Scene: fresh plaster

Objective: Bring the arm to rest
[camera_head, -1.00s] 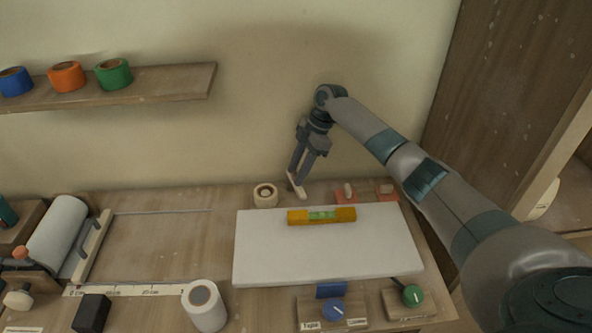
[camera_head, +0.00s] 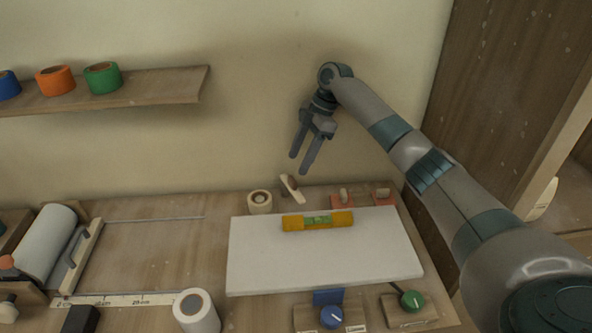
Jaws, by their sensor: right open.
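My right arm comes in from the right. My right gripper (camera_head: 303,164) is open and empty, pointing down in front of the wall above the back of the bench. A small tool with a pale handle (camera_head: 290,188) stands tilted at the back of the bench, below the gripper and apart from it. A yellow spirit level (camera_head: 318,220) with a green vial lies on the white board (camera_head: 325,263). My left gripper is not in the view.
A shelf (camera_head: 150,92) with blue, orange and green tape rolls (camera_head: 103,77) is on the left wall. A cream roll (camera_head: 259,201), a white roll (camera_head: 197,311), blue and green knobs (camera_head: 412,300) and a paper roller (camera_head: 46,240) are on the bench. A wooden panel stands right.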

